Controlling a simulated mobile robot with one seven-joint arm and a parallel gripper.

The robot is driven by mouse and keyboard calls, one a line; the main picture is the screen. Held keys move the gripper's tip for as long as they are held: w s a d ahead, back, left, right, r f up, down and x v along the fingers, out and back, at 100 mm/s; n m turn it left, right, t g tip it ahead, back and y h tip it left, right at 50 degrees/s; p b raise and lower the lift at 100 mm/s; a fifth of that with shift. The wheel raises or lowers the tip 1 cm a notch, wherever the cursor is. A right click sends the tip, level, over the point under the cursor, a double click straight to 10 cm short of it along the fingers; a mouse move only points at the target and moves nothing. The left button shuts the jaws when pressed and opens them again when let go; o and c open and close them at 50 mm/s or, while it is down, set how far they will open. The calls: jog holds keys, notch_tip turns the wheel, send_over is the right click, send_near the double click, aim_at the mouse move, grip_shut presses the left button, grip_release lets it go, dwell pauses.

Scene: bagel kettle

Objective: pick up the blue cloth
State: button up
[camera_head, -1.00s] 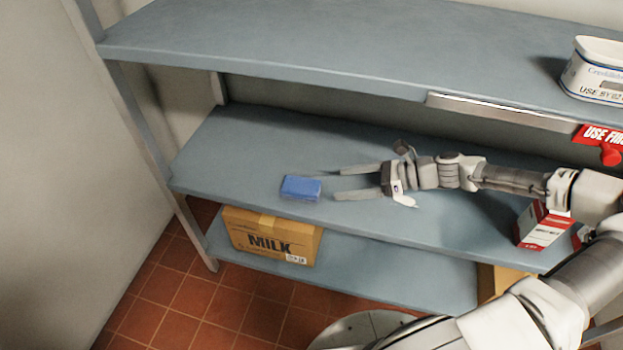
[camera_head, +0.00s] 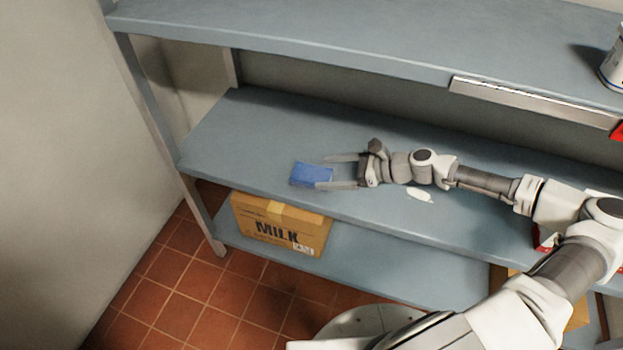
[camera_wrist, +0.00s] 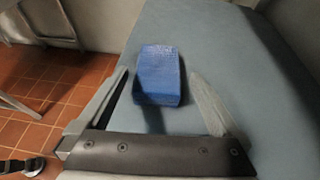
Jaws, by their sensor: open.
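The blue cloth (camera_head: 311,174) is a folded block lying on the middle shelf (camera_head: 225,135), near its front edge toward the left end. My gripper (camera_head: 337,171) is open, with its fingers reaching left to the cloth. In the wrist view the cloth (camera_wrist: 159,76) sits ahead, between the lines of the two spread fingers of my gripper (camera_wrist: 163,100). Its near end lies between the fingertips. Whether either finger touches it I cannot tell.
A cardboard MILK box (camera_head: 280,226) stands on the lower shelf beneath the cloth. The upper shelf (camera_head: 300,42) hangs above, and a shelf post (camera_head: 160,125) stands left. A small white thing (camera_head: 420,194) lies below my wrist. Shelf left of the cloth is bare.

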aim_at(315, 174)
jog(key=b+x, duration=0.2)
jog(key=x, duration=0.2)
jog(key=shift+s+a+f, duration=0.1)
jog(key=shift+a+f, duration=0.2)
jog(key=shift+a, duration=0.35)
jog(key=c, duration=1.1)
